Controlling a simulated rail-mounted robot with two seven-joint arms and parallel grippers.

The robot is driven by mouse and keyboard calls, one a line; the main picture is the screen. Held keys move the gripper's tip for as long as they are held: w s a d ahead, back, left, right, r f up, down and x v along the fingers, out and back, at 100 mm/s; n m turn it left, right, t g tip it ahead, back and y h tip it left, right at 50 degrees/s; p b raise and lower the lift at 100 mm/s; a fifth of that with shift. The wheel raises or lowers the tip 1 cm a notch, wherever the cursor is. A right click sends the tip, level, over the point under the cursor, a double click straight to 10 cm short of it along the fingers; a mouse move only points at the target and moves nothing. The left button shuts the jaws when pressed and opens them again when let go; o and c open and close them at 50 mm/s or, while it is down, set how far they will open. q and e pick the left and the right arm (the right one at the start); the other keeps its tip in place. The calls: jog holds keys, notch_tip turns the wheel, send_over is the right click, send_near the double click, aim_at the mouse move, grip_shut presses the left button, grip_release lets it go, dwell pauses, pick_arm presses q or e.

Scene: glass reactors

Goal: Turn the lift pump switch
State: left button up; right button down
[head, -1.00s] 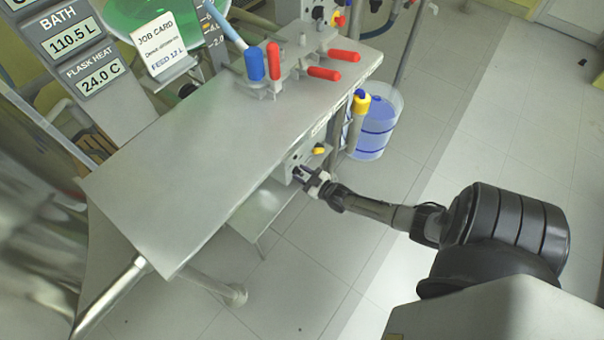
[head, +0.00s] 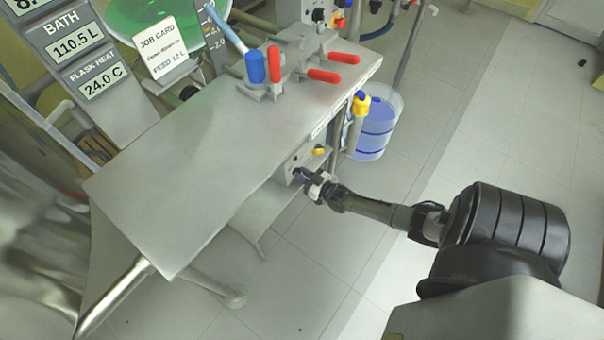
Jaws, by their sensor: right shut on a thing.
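My right gripper (head: 309,181) reaches in from the right to a grey control box (head: 297,158) below the table's right edge. Its jaws are shut on a small dark switch knob (head: 300,174) at the front of that box. The jaws hide most of the knob, so its pointing direction cannot be read. A yellow knob (head: 319,151) sits on the same box, just above and right of my gripper. My left gripper is not in view.
The grey metal table (head: 200,175) has red-handled valves (head: 333,58) and a blue handle (head: 255,66) at its far end. A bucket of blue liquid (head: 376,130) stands right of the box.

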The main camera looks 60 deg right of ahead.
jog(key=m, duration=0.3)
jog(key=shift+d+m, duration=0.15)
jog(key=shift+m, duration=0.25)
jog(key=m, duration=0.4)
jog(key=shift+d, duration=0.1)
jog(key=shift+m, duration=0.3)
jog(key=c, duration=1.2)
grip_release()
jog(key=shift+o, duration=0.6)
jog(key=shift+s, duration=0.1)
